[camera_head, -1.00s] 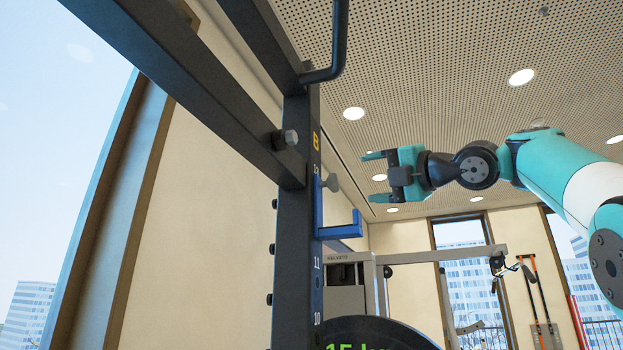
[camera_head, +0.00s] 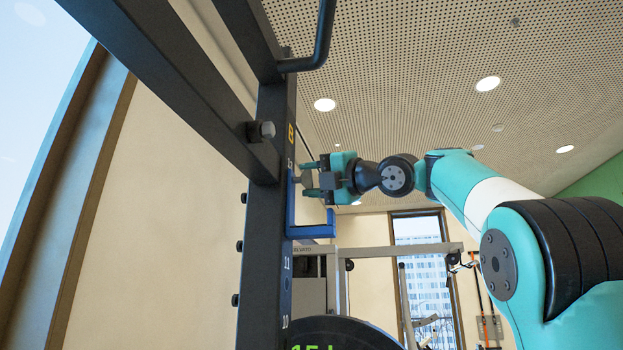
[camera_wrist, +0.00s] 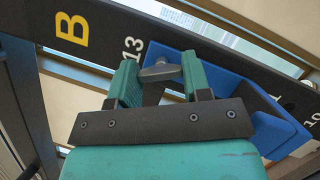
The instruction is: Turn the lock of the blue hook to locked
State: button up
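The blue hook (camera_head: 312,231) is mounted on the dark upright post (camera_head: 265,245), its arm sticking out to the right. In the wrist view the blue hook (camera_wrist: 235,92) lies along the post. Its lock is a grey knob (camera_wrist: 160,72), with its flat head tilted only slightly from level in that view. My gripper (camera_head: 308,179) is at the knob's height, pointing left at the post. In the wrist view my gripper (camera_wrist: 161,80) is open, with one teal finger on each side of the knob. I see gaps between the knob and the fingers.
A slanting dark beam (camera_head: 175,85) with a bolt (camera_head: 262,130) joins the post above left. A bent black bar (camera_head: 318,45) juts out above my gripper. A black weight plate (camera_head: 340,335) is below the hook.

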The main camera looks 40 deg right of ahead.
jog(key=c, duration=0.3)
jog(key=shift+m, duration=0.3)
jog(key=shift+r+m+g+h, duration=0.1)
jog(key=shift+m+g+h, duration=0.3)
jog(key=shift+m, duration=0.85)
jog(key=shift+r+m+g+h, duration=0.15)
jog(key=shift+m+g, duration=0.35)
jog(key=shift+m, duration=0.75)
jog(key=shift+s+m, duration=0.1)
jog(key=shift+m, duration=0.2)
jog(key=o, duration=0.9)
jog(key=shift+f, duration=0.1)
